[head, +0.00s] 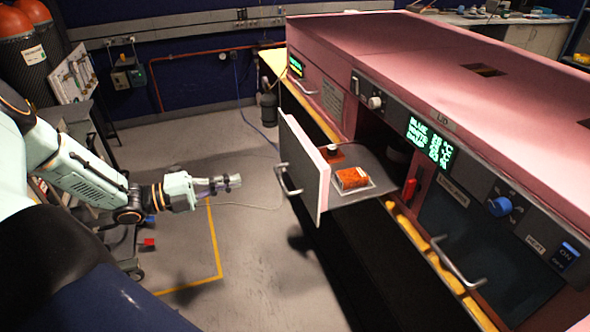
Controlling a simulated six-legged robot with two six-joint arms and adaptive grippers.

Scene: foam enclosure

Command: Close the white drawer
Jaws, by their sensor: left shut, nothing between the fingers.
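The white drawer (304,166) stands pulled out of the pink cabinet (400,50), with its pale front panel facing left. A metal bar handle (284,180) is on the outside of that front. An orange-red block (352,178) on a light tray and a small dark-and-orange item (332,152) lie inside the drawer. My left gripper (232,183) is shut and empty, in the air to the left of the drawer handle, with a clear gap between them. My right gripper is not in view.
A lower panel with a metal handle (457,262) and a blue knob (499,206) are on the cabinet's right. A yellow ledge (440,262) runs along its front. Red-topped cylinders (22,50) stand at the far left. The floor (250,235) left of the drawer is mostly free.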

